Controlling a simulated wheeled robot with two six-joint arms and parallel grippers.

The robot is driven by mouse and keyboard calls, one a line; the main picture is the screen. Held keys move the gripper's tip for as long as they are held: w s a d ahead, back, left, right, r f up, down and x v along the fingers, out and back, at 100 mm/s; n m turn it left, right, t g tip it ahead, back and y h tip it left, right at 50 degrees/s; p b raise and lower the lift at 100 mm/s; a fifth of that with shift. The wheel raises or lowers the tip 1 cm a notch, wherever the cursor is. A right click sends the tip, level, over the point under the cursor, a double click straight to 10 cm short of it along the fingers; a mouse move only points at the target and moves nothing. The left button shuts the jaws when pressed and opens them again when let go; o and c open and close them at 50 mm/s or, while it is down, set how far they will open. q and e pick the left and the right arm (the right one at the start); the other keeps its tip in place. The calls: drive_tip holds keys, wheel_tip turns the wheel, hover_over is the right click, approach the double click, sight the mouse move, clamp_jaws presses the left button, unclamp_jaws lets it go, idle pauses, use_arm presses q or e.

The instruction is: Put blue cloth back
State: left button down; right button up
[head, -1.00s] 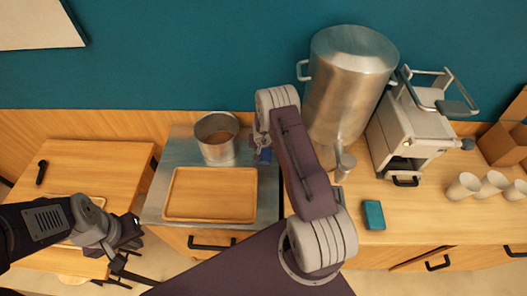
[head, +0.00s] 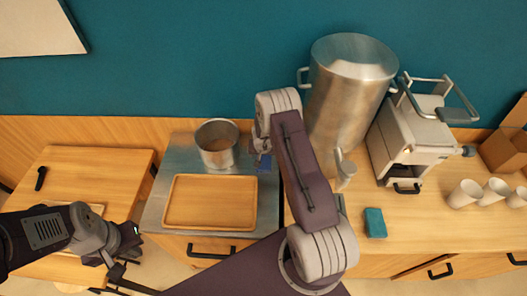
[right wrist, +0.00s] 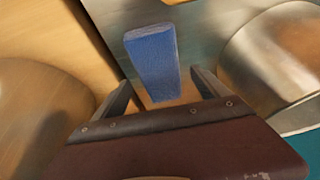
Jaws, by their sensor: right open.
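The blue cloth (right wrist: 152,62) is a narrow blue block-like piece in the right wrist view, between and just beyond the fingertips of my right gripper (right wrist: 162,90). The jaws are open, with space on both sides of the cloth. In the head view, a small part of the blue cloth (head: 263,162) shows at the metal counter's right side, below my right wrist. My right arm hides most of that spot and the right fingers. My left gripper (head: 120,266) is low at the left, away from the cloth; its jaw opening is unclear.
A wooden tray (head: 210,228) and a metal pot (head: 217,145) stand on the metal counter (head: 154,213). A large steel urn (head: 345,95), a grey machine (head: 415,135), a teal block (head: 375,222) and white cups (head: 464,194) stand on the right counter (head: 420,215).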

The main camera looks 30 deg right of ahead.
drive_tip(key=s+a+r+n+y+p, duration=0.1)
drive_tip(key=s+a+r+n+y, duration=0.1)
drive_tip(key=s+a+r, duration=0.5)
drive_tip(key=a+r+n+y+p, duration=0.1)
drive_tip(key=a+r+p, duration=0.1)
drive_tip(key=a+r, duration=0.65)
drive_tip(key=s+r+n+g, duration=0.15)
drive_tip(key=s+r, duration=0.25)
drive_tip(key=s, duration=0.5)
drive_tip(key=s+r+n+g, duration=0.1)
drive_tip(key=s+r+n, duration=0.15)
drive_tip(key=s, duration=0.65)
wheel_tip(320, 180, down, 9)
drive_tip(key=b, duration=1)
drive_tip(key=shift+w+d+m, duration=0.3)
drive_tip(key=shift+w+m, duration=0.1)
drive_tip(key=shift+w, duration=0.05)
